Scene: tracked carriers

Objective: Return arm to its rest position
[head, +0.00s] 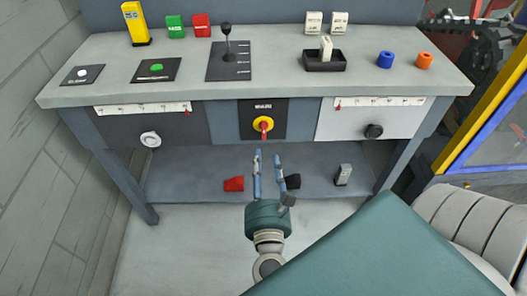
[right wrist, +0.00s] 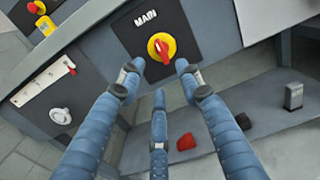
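My right gripper (head: 268,162) is in front of the workbench (head: 260,83), its fingers pointing toward the bench front. In the right wrist view its blue fingers (right wrist: 159,72) are spread, with nothing held between them. The red and yellow main switch (head: 263,126) sits on a dark panel just beyond the fingertips in the head view. In the right wrist view the switch (right wrist: 162,47) shows between and above the fingertips, with no visible contact. My left gripper is out of view.
A red block (head: 234,184) and a grey block (head: 343,174) sit on the lower shelf. A yellow-framed barrier (head: 484,95) stands at right.

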